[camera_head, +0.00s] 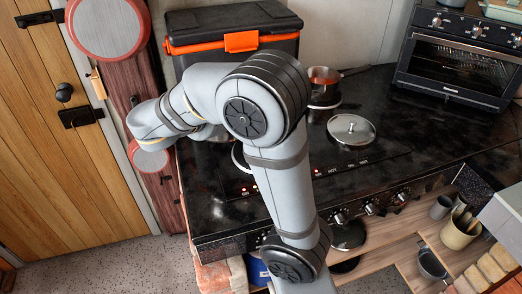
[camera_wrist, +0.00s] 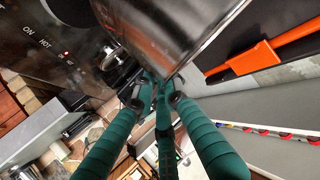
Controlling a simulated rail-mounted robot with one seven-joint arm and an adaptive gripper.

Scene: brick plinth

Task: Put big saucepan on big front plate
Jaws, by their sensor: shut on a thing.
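A big shiny metal saucepan (camera_wrist: 195,35) fills the top of the wrist view. My gripper (camera_wrist: 158,90), with green fingers, is shut at its lower edge, apparently on its handle; the exact grip is hard to see. In the head view my arm hides the gripper and most or all of this saucepan. The black hob (camera_head: 420,130) lies beneath and right of my arm. A pale curved rim (camera_head: 238,156) shows left of my forearm, perhaps a front plate or what stands on it; the rest is hidden.
A smaller reddish saucepan (camera_head: 323,88) stands at the back of the hob. A glass lid (camera_head: 351,130) lies on its right part. A black case with orange latch (camera_head: 240,42) stands behind, an oven (camera_head: 455,60) at back right. A wooden door (camera_head: 50,140) is at left.

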